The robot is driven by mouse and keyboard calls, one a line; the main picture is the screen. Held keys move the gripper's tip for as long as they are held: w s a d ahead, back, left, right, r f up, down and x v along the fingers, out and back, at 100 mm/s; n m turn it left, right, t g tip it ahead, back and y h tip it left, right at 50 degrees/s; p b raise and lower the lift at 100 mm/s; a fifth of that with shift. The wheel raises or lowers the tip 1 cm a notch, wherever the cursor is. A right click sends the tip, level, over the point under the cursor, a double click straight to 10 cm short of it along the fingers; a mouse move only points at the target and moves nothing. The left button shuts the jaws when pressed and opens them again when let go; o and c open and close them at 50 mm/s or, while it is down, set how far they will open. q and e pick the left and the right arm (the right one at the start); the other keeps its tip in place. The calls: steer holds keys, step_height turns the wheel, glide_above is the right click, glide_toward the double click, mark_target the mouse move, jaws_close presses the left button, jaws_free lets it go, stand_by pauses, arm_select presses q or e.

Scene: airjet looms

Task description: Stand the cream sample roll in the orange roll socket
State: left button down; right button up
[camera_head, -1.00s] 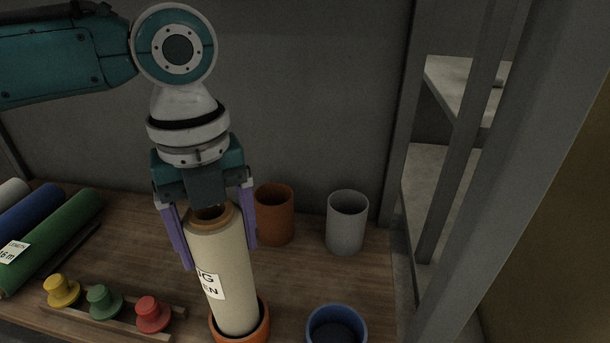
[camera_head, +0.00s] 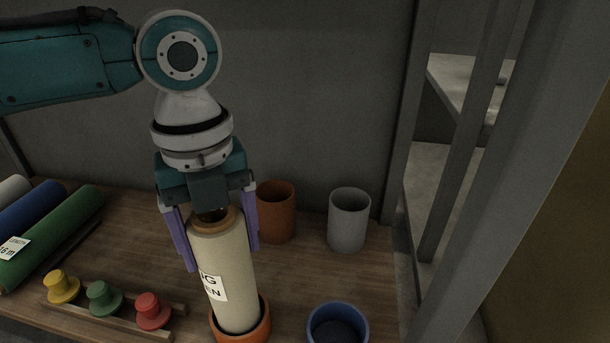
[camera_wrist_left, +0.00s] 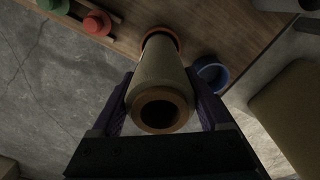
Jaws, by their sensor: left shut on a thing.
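The cream sample roll (camera_head: 228,270) is close to upright, with a slight tilt, and carries a white label. Its lower end is inside the rim of the orange roll socket (camera_head: 245,330); how deep it sits is hidden. My left gripper (camera_head: 221,250) is shut on the roll's upper part, one purple finger on each side. In the left wrist view the roll (camera_wrist_left: 160,85) runs away from the gripper (camera_wrist_left: 162,110) to the orange socket (camera_wrist_left: 176,37). My right gripper is not in view.
A blue socket (camera_head: 364,325) stands right of the orange one. A brown cup (camera_head: 276,215) and a grey cup (camera_head: 347,222) stand behind. Yellow, green and red knobs (camera_head: 152,312) sit on a wooden rack at left. Green and blue rolls (camera_head: 55,235) lie far left. A grey post (camera_head: 490,190) rises at right.

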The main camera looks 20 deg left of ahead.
arm_select(q)
jaws_free()
steer(key=shift+f, duration=0.1)
